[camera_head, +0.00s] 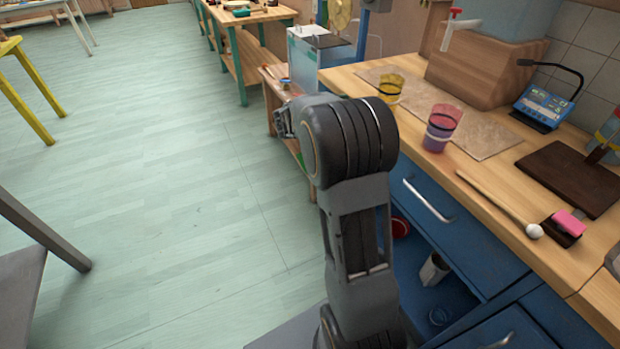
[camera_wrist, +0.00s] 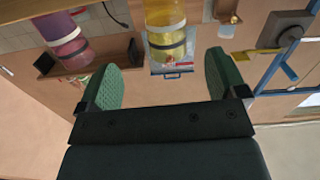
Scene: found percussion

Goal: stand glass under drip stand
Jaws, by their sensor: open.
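A yellow glass with a dark band (camera_head: 390,89) stands upright on the wooden counter. A pink and purple glass with a dark band (camera_head: 441,128) stands nearer to me. A white tap with a red handle (camera_head: 458,26) sticks out from a pale blue tank on a wooden block (camera_head: 478,80); this may be the drip stand. My gripper (camera_wrist: 165,65) is open and empty, its two green-padded fingers spread. In the wrist view, the yellow glass (camera_wrist: 165,12) is beyond the gap and the pink glass (camera_wrist: 62,42) is to the left. My arm partly hides the gripper in the head view.
A mallet (camera_head: 500,204), a pink sponge (camera_head: 569,223), a dark board (camera_head: 570,178) and a blue device (camera_head: 543,106) lie on the counter. An open blue cupboard below holds a metal cup (camera_head: 433,269).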

